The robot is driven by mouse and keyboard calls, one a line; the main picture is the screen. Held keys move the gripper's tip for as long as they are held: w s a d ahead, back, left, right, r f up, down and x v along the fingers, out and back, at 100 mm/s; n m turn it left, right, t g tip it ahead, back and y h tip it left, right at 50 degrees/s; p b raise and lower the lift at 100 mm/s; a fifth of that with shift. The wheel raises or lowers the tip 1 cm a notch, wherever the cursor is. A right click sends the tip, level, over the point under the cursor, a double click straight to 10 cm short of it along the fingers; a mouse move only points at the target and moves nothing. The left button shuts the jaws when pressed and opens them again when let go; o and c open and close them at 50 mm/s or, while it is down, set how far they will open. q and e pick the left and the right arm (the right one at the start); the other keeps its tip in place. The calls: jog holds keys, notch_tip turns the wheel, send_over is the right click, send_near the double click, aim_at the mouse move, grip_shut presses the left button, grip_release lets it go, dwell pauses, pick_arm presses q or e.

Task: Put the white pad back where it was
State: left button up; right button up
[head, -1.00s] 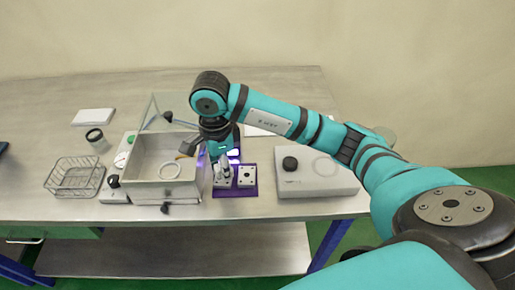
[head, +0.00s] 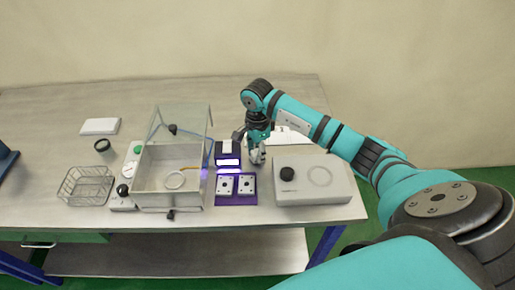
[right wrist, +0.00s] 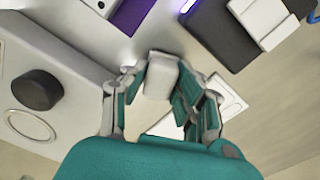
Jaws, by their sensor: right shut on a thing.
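My right gripper (head: 257,157) is shut on a small white block, which I take to be the white pad (right wrist: 160,77). In the right wrist view the pad sits between the fingertips of the gripper (right wrist: 160,92). In the head view the gripper points down, just right of the dark block (head: 227,158) and behind the purple mat (head: 236,203). The gripper and arm mostly hide the pad there. Whether the pad touches the table is unclear. A similar white piece (head: 225,146) lies on the dark block. My left gripper is not in view.
A grey box (head: 172,200) with a raised clear lid stands left of the mat and holds a ring (head: 175,180). A white case (head: 313,190) with a black knob (head: 287,174) stands to the right. A flat white plate (right wrist: 230,100) lies behind the gripper.

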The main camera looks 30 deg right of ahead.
jog(key=shift+f, duration=0.15)
jog(key=shift+f, duration=0.1)
jog(key=shift+f+b, duration=0.15)
jog(key=shift+b, duration=0.15)
jog(key=o, duration=1)
